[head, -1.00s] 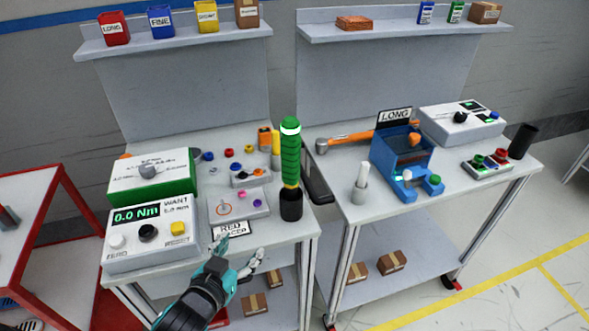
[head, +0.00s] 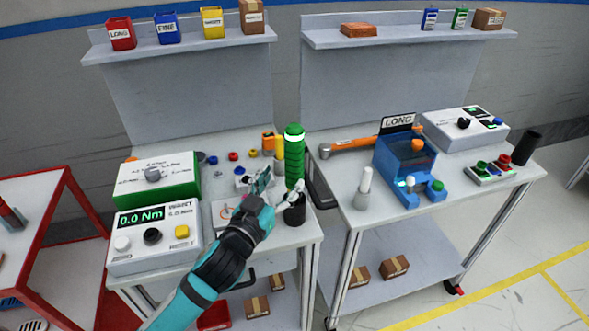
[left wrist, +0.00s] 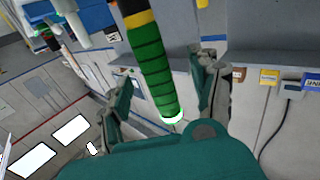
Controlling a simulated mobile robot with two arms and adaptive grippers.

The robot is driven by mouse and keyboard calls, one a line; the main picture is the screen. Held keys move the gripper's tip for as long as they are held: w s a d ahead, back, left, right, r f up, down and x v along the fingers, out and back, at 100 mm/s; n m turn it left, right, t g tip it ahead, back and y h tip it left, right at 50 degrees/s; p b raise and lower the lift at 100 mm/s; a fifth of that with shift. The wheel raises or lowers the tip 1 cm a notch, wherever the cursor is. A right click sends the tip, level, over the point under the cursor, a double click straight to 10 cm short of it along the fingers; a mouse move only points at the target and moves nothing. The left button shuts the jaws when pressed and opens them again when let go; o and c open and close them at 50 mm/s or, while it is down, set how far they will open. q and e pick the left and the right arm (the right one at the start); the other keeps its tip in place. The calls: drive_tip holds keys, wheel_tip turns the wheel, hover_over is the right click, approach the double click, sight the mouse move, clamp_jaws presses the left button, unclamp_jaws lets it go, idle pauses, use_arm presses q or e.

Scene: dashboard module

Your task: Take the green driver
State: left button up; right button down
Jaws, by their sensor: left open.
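The green driver (head: 294,168) stands upright in a black holder (head: 295,212) at the right front of the left bench. It has a ribbed green body, a white ring near the top and a yellow band low down. My left gripper (head: 279,188) is open just left of the driver's lower part. In the left wrist view the driver (left wrist: 150,65) shows between the two spread fingers of my left gripper (left wrist: 165,85), with space on both sides. I cannot tell how deep it is between them. My right gripper is not in view.
A torque display box (head: 153,240) and a green-sided box (head: 157,180) stand left on the bench. A dark bar (head: 320,187) is right of the driver. The right bench holds a blue fixture (head: 405,165).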

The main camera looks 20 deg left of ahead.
sight(291, 173)
use_arm(q)
drive_tip(key=w, duration=0.2)
drive_tip(key=w+d+p, duration=0.1)
drive_tip(key=w, duration=0.2)
drive_tip(key=shift+w+d+p, duration=0.3)
drive_tip(key=shift+w, duration=0.05)
drive_tip(key=shift+s, duration=0.1)
drive_tip(key=shift+c, duration=1)
clamp_jaws()
drive_tip(key=shift+r, duration=0.1)
